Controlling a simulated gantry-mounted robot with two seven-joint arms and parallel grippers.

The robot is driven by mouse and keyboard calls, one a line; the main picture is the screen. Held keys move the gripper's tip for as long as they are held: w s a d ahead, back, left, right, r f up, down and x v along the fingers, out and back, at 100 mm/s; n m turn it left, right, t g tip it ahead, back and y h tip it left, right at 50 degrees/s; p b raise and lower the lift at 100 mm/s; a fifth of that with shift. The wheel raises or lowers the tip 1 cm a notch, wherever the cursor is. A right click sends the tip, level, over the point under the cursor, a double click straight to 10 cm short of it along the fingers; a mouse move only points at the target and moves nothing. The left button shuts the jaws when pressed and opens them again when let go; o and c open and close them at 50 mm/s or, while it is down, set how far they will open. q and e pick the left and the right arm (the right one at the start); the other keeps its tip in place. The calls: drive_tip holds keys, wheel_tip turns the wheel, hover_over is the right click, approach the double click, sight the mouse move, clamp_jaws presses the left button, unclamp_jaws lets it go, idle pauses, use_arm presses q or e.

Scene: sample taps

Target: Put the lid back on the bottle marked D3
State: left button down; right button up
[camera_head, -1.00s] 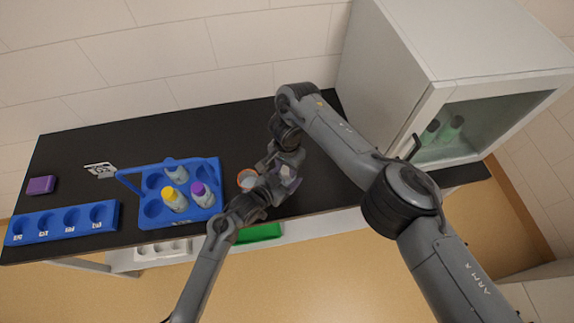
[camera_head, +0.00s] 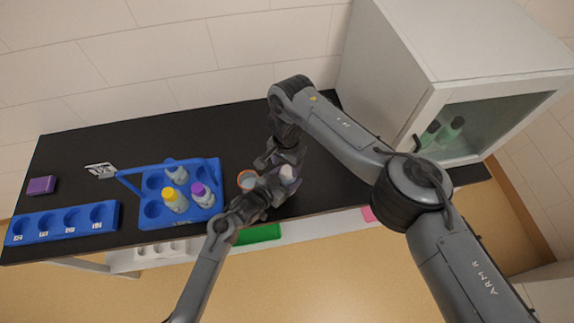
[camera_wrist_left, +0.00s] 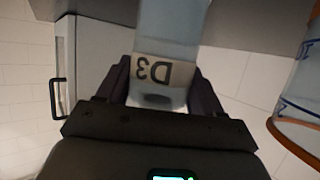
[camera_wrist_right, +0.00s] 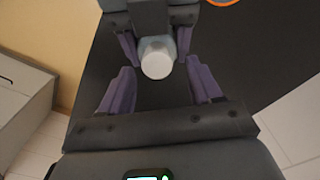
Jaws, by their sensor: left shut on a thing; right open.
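The bottle marked D3 (camera_wrist_left: 150,85) is pale, and its label shows upside down in the left wrist view. My left gripper (camera_wrist_left: 160,92) is shut on it. The bottle is held beside the beaker, near the table's front. A white round lid (camera_wrist_right: 158,60) shows on the bottle's top in the right wrist view, also in the head view (camera_head: 287,173). I cannot tell how tightly it sits. My right gripper (camera_wrist_right: 161,82) is open, with its fingers apart on either side of the lid and clear of it. The bottle's lower part is hidden in the head view.
An orange-rimmed beaker (camera_head: 246,180) stands just left of the grippers. A blue carrier (camera_head: 152,222) with a handle holds several bottles. A blue slotted rack (camera_head: 50,222), a purple box (camera_head: 41,185) and a sign (camera_head: 101,170) are further left. A glass-door cabinet (camera_head: 440,70) stands right.

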drive_tip(key=shift+d+r, duration=0.2)
drive_tip(key=shift+r, duration=0.15)
drive_tip(key=shift+s+a+r, duration=0.1)
drive_tip(key=shift+r, duration=0.9)
drive_tip(key=shift+c, duration=0.2)
